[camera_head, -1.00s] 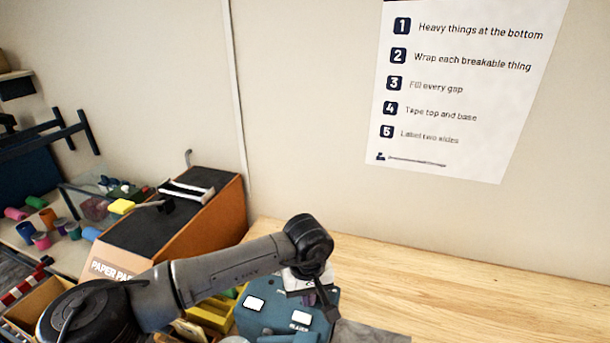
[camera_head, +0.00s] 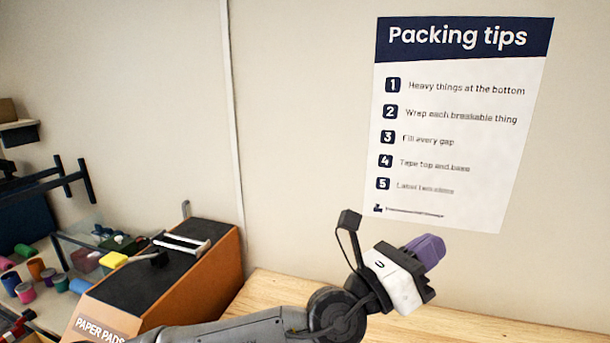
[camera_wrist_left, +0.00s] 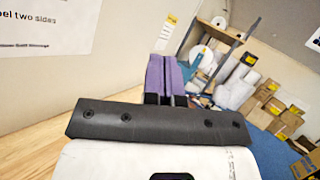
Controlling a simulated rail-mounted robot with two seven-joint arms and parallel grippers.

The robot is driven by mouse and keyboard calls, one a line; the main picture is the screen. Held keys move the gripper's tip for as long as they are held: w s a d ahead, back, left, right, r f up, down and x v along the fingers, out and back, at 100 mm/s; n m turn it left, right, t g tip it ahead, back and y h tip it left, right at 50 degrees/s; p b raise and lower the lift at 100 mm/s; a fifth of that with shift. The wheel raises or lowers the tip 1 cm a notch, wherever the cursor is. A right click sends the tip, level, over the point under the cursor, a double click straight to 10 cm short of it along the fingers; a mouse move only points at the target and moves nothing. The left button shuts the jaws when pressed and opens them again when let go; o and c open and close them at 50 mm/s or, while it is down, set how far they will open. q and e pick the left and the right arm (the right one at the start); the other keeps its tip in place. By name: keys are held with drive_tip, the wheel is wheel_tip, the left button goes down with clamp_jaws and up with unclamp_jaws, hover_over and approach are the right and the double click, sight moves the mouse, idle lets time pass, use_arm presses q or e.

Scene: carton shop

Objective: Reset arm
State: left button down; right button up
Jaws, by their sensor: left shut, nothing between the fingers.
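My left gripper (camera_head: 428,250) is up in the air above the wooden bench (camera_head: 470,328), in front of the pale wall. Its purple fingers are closed together with nothing between them. In the left wrist view the purple fingers (camera_wrist_left: 166,76) also show side by side, pointing away from the camera. My left arm comes in from the bottom left of the head view and bends upward at the wrist. My right gripper is not in view.
A "Packing tips" poster (camera_head: 460,120) hangs on the wall behind the gripper. An orange-sided paper pad box (camera_head: 195,290) stands left of my arm. Coloured spools (camera_head: 37,270) sit further left. The wrist view shows shelving with rolls and stacked cartons (camera_wrist_left: 268,92) at right.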

use_arm(q)
drive_tip(key=s+a+r+n+t+y, duration=0.1)
drive_tip(key=a+r+n+t+y, duration=0.35)
drive_tip(key=n+t, duration=0.4)
drive_tip(key=s+a+r+n+t+y, duration=0.2)
drive_tip(key=a+r+n+t+y, duration=0.25)
drive_tip(key=n, duration=0.75)
drive_tip(key=a+f+n+g+y+p, duration=0.35)
drive_tip(key=a+f+n+y, duration=0.5)
drive_tip(key=a+n, duration=0.65)
drive_tip(key=s+a+f+n+g+y+p, duration=0.1)
drive_tip(key=s+a+f+n+g+p, duration=0.4)
drive_tip(key=f, duration=0.8)
drive_tip(key=s+a+f+n+g+y, duration=0.1)
drive_tip(key=s+a+f+n+g, duration=0.2)
drive_tip(key=s+a+f, duration=0.55)
drive_tip(key=s+a+f+g+p, duration=0.2)
drive_tip(key=s+f+g, duration=0.4)
drive_tip(key=s+f, duration=1.1)
drive_tip(key=shift+s+f+n+g+y+p, duration=0.25)
drive_tip(key=shift+f+n+g+y+p, duration=0.1)
drive_tip(key=shift+f+y+p, duration=0.15)
